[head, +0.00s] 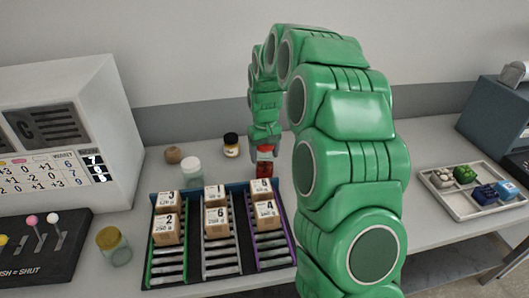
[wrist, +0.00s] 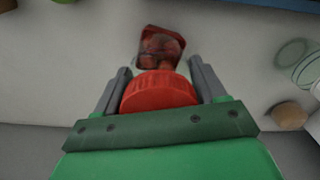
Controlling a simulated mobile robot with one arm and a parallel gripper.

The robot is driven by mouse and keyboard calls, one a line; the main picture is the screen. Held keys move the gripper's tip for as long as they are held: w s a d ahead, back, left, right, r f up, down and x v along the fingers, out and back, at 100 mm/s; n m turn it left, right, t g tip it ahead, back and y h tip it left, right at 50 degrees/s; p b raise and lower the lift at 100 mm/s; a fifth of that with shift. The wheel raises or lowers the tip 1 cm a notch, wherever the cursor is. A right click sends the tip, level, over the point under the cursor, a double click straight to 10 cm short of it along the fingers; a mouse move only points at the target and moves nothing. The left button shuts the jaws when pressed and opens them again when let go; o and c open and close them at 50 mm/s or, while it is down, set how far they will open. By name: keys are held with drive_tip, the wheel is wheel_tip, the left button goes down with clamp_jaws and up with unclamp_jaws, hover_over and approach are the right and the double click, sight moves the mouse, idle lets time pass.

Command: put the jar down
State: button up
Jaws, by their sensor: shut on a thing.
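The jar (head: 264,163) has a red lid and dark red contents. In the head view it stands upright at the back of the table, just behind the rack's right end. My gripper (head: 264,142) comes down on it from above. In the wrist view the jar's red lid (wrist: 158,92) sits between the two grey fingers of my gripper (wrist: 158,85), and its glass body (wrist: 160,47) shows beyond. My gripper is shut on the jar. I cannot tell whether the jar's base touches the table.
A rack (head: 148,240) with numbered boxes stands in front of the jar. A dark jar with a yellow label (head: 231,146), a white-lidded jar (head: 191,170) and a brown round object (head: 173,155) stand to the left. A yellow-lidded jar (head: 113,247) is front left. A tray (head: 449,205) lies right.

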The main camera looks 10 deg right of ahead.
drive_tip(key=o, duration=1.2)
drive_tip(key=shift+c, duration=0.2)
